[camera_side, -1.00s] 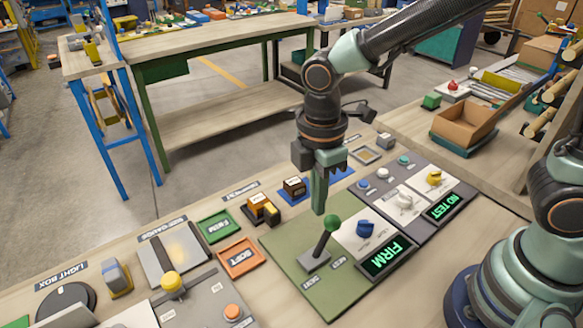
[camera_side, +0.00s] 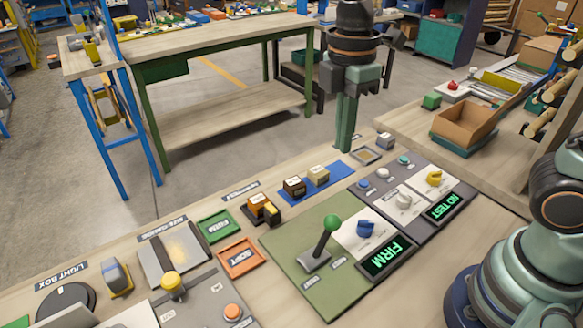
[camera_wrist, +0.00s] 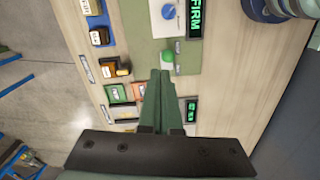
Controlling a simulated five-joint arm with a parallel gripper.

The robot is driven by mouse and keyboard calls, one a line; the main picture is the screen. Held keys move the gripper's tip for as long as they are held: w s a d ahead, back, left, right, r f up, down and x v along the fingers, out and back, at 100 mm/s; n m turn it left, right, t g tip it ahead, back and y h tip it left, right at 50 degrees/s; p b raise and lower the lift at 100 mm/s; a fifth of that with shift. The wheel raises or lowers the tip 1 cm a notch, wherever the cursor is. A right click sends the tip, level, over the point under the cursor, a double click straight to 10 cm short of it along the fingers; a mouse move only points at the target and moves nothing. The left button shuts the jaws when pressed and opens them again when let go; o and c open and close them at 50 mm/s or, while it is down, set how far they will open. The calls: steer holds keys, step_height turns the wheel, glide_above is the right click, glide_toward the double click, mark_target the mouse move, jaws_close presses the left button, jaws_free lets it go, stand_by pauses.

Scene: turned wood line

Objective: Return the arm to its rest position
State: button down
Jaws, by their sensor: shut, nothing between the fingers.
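My gripper (camera_side: 345,145) is shut and empty, pointing down above the back edge of the bench in the side view. It hangs behind the blue mat, clear of the things on the bench. In the wrist view, its green fingers (camera_wrist: 160,78) lie together, with the green-knobbed lever just beyond their tips in the picture. My upper arm runs out of the top of the side view.
The lever's green knob (camera_side: 332,222) stands on a green panel beside a display (camera_side: 387,257) reading FIRM. Green (camera_side: 218,225) and orange (camera_side: 241,257) trays lie left. A cardboard box (camera_side: 464,124) stands right.

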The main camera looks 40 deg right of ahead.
steer(key=s+d+m+t, duration=0.1)
steer(key=d+m+t, duration=0.2)
steer(key=d+m, duration=0.2)
steer(key=s+d+r+m+t, duration=0.1)
steer(key=d+m+t, duration=0.1)
steer(key=d+m, duration=0.4)
steer(key=m, duration=0.4)
steer(key=shift+s+d+m+t, duration=0.15)
steer(key=shift+s+m+t, duration=0.1)
steer(key=shift+m+t, duration=0.15)
